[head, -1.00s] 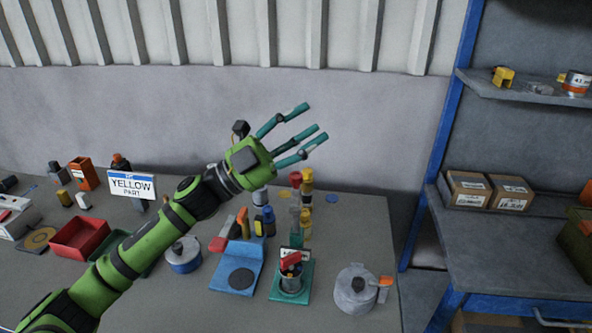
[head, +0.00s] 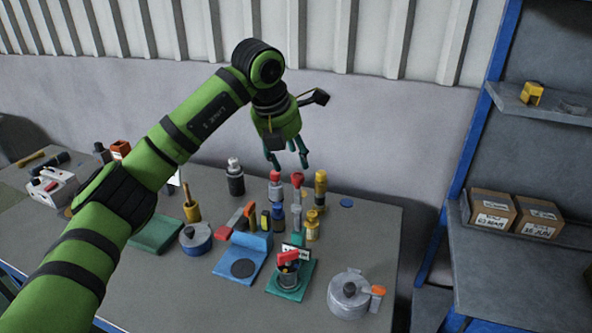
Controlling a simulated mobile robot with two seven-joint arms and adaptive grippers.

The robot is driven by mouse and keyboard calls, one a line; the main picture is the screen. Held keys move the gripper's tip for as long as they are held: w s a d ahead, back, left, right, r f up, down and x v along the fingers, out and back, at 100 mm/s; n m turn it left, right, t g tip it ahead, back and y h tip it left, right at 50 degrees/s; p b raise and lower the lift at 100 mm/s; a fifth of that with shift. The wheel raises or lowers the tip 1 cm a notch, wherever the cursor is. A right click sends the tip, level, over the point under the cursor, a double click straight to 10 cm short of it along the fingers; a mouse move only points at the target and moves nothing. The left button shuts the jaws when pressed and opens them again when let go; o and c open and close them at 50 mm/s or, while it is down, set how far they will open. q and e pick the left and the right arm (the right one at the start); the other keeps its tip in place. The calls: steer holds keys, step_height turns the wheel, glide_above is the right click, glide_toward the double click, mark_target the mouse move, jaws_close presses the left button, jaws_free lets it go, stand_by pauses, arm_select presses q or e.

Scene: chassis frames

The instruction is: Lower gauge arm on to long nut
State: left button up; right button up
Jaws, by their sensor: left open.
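My left gripper (head: 287,160) is open and empty. It points down in front of the back wall, above the back of the bench. Below it stands a cluster of small upright parts, including a red-topped one (head: 297,180) and a yellow one (head: 320,188). Nearer the front, a teal base (head: 303,286) carries a dark metal cylinder (head: 288,276) with a red piece (head: 287,257) across its top. I cannot tell for sure which item is the gauge arm or the long nut. My right gripper is not in view.
A blue stand (head: 226,264) with a dark disc is left of the teal base. A grey round pot (head: 346,298) stands right, a blue-sided one (head: 195,238) left. A shelf unit with cardboard boxes (head: 491,212) is at right. The bench's right rear corner is mostly clear.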

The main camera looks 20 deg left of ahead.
mark_target(297, 176)
arm_select(q)
steer(key=p+x, duration=0.2)
steer(key=x, duration=0.3)
steer(key=shift+w, duration=0.1)
steer(key=shift+w+d+f, duration=0.1)
steer(key=shift+f, duration=0.3)
jaws_close()
